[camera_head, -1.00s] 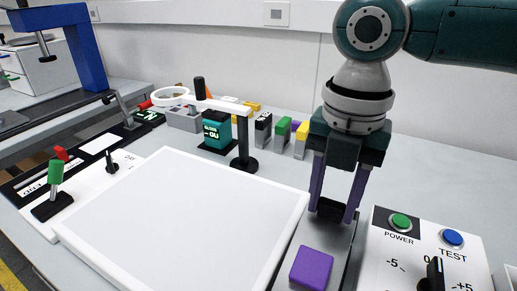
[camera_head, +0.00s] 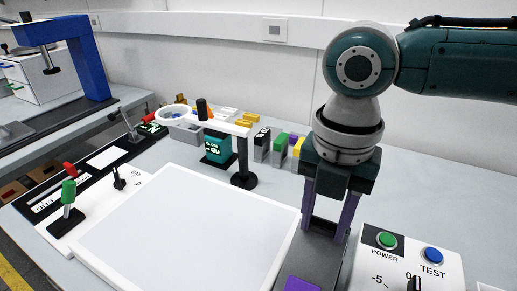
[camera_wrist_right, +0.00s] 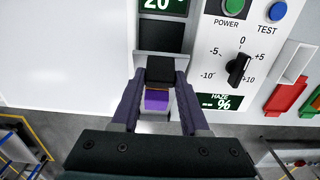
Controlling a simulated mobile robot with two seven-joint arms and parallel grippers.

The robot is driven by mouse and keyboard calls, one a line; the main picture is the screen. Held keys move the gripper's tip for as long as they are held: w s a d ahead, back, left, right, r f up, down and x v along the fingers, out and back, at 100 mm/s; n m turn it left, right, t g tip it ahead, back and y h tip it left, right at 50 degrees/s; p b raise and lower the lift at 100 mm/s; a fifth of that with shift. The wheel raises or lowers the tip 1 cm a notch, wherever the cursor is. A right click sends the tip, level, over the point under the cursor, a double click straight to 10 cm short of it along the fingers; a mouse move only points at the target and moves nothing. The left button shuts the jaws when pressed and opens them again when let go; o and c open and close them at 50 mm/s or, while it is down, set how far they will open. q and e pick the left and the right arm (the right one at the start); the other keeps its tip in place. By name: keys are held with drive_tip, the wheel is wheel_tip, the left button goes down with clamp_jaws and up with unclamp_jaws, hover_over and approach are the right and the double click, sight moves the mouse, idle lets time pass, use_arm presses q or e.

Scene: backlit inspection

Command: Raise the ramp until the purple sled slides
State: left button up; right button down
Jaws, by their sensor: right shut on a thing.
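The ramp (camera_head: 312,255) is a narrow grey strip along the right side of the large white panel; its slope is hard to judge. The purple sled (camera_head: 303,285) is cut off by the bottom edge in the head view. My right gripper (camera_head: 324,230) is shut on this black block at the ramp's far end. The fingertips partly hide the block in the head view. My left gripper is not in view.
The white panel (camera_head: 190,235) lies left of the ramp. A control box (camera_head: 400,262) with green and blue buttons and a black knob stands close on the right. A white arm on a black post (camera_head: 243,165) and several small coloured blocks (camera_head: 280,148) stand behind.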

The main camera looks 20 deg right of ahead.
drive_tip(key=shift+c, duration=2)
unclamp_jaws()
drive_tip(key=shift+s+a, duration=0.1)
wheel_tip(320, 180, up, 10)
drive_tip(key=shift+f, duration=0.1)
